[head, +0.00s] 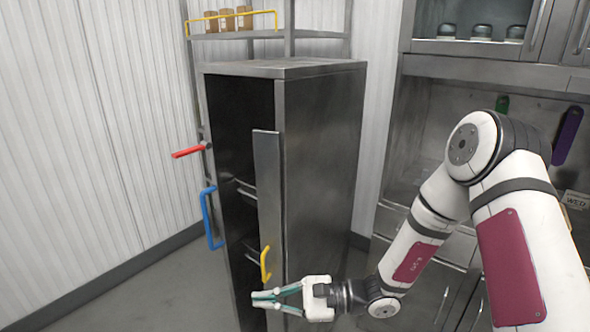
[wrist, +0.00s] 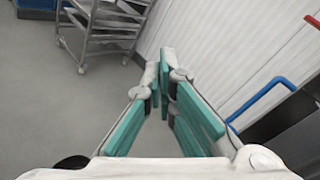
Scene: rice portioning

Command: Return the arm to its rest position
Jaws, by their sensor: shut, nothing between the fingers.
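My gripper (head: 264,299) is at the end of my white arm, low in front of the tall steel cabinet in the head view. Its green-padded fingers are closed together at the tips with nothing between them. They also show in the wrist view (wrist: 164,84), pointing toward a white ribbed wall. The gripper is just below and beside a yellow handle (head: 265,264) on a narrow steel panel (head: 269,200); I cannot tell whether they touch. My arm is stretched out, bent at the elbow on the right.
The steel cabinet (head: 325,150) has an open dark front. A blue handle (head: 208,218) and a red handle (head: 188,151) stick out at its left. Steel counters and cupboards (head: 480,62) stand at the right. A wheeled rack (wrist: 105,28) stands beyond clear grey floor.

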